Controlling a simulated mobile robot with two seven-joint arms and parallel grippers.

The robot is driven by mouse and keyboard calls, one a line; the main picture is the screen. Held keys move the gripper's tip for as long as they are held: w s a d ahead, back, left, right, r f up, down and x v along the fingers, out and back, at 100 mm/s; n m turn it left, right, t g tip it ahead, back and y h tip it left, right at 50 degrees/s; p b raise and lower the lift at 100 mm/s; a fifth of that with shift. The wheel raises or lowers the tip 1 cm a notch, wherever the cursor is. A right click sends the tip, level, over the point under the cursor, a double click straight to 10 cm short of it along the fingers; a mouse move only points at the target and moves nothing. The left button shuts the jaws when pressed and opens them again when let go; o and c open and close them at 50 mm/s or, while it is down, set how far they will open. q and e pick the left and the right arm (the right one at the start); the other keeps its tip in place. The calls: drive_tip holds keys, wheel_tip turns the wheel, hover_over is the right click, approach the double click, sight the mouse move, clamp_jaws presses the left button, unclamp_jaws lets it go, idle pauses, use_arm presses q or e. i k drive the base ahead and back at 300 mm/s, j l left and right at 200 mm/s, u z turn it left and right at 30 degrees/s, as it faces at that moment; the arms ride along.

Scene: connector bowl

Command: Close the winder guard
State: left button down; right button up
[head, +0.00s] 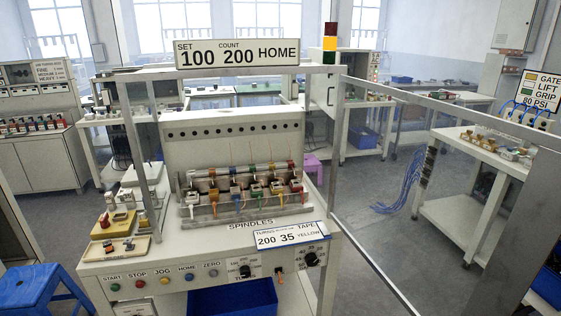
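The winder (232,150) stands in the middle of the head view, with a row of spindles carrying coloured parts behind its front panel. The winder guard (515,235) is a clear panel in a grey metal frame. It stands open, swung out from the right front post of the winder toward me and to the right. Its far upright is close to the camera at the right, and its lower corner is cut off by the picture's bottom edge. The winder's front opening is uncovered. Neither of my grippers is in view.
The control panel (185,277) has coloured buttons and black knobs. A tray with small parts (113,248) sits at the winder's left. A blue bin (232,298) is below, and a blue stool (45,290) stands at left. A white cart (455,222) shows behind the guard.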

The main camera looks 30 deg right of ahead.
sight(532, 230)
drive_tip(key=k+l, duration=0.65)
drive_tip(key=l, duration=0.3)
drive_tip(key=k+l, duration=0.35)
drive_tip(key=l, duration=0.5)
drive_tip(key=k+l, duration=0.1)
drive_tip(key=l, duration=0.35)
drive_tip(key=i+l, duration=0.1)
drive_tip(key=l, duration=0.65)
